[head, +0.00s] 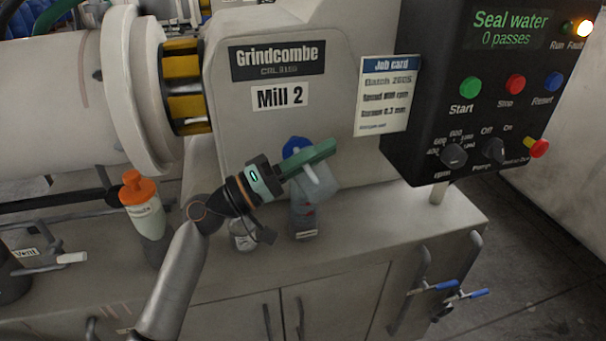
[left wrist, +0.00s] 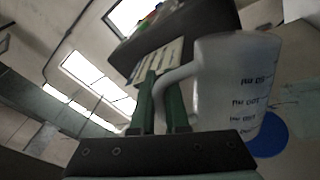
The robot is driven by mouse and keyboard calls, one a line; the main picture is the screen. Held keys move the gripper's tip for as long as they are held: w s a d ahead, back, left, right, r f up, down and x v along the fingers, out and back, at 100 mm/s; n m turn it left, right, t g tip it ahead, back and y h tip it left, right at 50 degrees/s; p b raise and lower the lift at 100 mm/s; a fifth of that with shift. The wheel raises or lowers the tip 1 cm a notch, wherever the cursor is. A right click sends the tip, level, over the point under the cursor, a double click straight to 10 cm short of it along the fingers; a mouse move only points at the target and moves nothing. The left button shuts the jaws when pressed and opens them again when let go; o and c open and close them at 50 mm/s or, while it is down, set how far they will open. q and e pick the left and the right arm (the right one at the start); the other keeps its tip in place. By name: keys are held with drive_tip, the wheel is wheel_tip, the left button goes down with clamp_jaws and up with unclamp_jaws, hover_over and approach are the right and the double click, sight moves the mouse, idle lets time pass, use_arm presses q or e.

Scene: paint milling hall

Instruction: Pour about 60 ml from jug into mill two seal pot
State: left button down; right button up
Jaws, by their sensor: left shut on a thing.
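My left gripper (head: 322,150) has green fingers and is shut on the handle of a translucent jug (head: 322,187). In the left wrist view, the handle is between the fingers (left wrist: 160,105), and the jug (left wrist: 235,80) shows dark volume marks. Its liquid level cannot be made out. The jug is above the bench in front of mill two, overlapping a clear pot (head: 303,216) with a small label, likely the seal pot. Something blue (head: 296,146), perhaps its lid, shows behind the gripper. The pot's mouth is hidden. My right gripper is not in view.
A small glass jar (head: 243,236) stands left of the pot. An orange-capped bottle (head: 143,210) stands further left. The control panel (head: 480,85) reads "Seal water 0 passes" with an orange lamp lit. The bench top (head: 400,225) is clear at right.

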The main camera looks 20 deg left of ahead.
use_arm(q)
drive_tip(key=shift+w+a+r+n+p, duration=0.15)
drive_tip(key=shift+r+n+p, duration=0.15)
drive_tip(key=shift+p, duration=0.2)
drive_tip(key=shift+w+a+r+n+t+y+p, duration=0.25)
drive_tip(key=shift+a+n+t+p, duration=0.25)
drive_tip(key=shift+n, duration=0.3)
idle(0.4)
